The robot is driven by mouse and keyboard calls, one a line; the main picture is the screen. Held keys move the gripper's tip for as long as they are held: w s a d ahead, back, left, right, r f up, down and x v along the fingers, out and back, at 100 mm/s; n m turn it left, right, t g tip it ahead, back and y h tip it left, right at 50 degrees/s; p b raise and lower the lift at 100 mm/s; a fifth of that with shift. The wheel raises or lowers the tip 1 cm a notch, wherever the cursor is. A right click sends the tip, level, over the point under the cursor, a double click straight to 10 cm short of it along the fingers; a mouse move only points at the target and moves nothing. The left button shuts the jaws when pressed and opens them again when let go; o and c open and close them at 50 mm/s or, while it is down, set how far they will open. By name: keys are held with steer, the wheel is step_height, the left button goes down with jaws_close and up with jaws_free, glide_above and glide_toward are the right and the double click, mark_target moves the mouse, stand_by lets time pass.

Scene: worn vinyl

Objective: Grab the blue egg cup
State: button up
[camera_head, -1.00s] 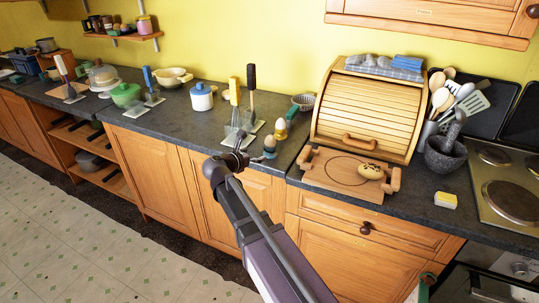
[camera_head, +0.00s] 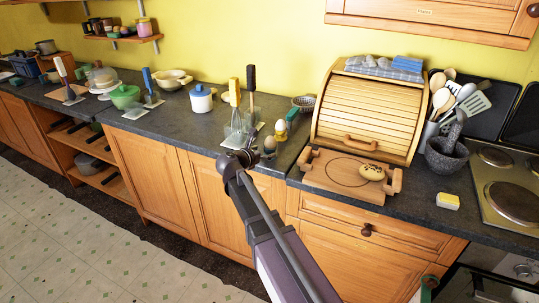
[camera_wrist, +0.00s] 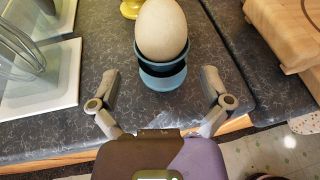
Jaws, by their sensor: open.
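The blue egg cup (camera_wrist: 162,78) stands upright on the dark counter in the wrist view, with a pale egg (camera_wrist: 161,30) sitting in it. It also shows small in the head view (camera_head: 269,153), near the counter's front edge. My gripper (camera_wrist: 166,82) is open, with one finger on the left and one on the right of the cup's lower part. I see no contact between the fingers and the cup. In the head view my gripper (camera_head: 249,157) is just left of the cup.
A yellow egg cup (camera_head: 281,135) with an egg stands just behind. A whisk on a white tile (camera_wrist: 45,92) is close on the left. A wooden board with handles (camera_head: 325,173) lies on the right, before the bread bin (camera_head: 368,110).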

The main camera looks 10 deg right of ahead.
mark_target(268, 142)
steer(key=shift+b+x, duration=0.4)
steer(key=shift+x, duration=1.5)
steer(key=shift+s+d, duration=0.1)
steer(key=c, duration=1.4)
steer(key=shift+o, duration=0.2)
steer(key=shift+r, duration=0.25)
steer(key=shift+r+p, duration=1.55)
steer(key=shift+p, duration=0.2)
steer(key=shift+s+r, duration=0.1)
steer(key=shift+r, duration=0.05)
steer(key=s+a+r+p, duration=0.1)
steer(key=s+a, duration=0.1)
steer(key=s, duration=1.3)
steer(key=shift+s, duration=0.35)
steer(key=shift+r, duration=0.1)
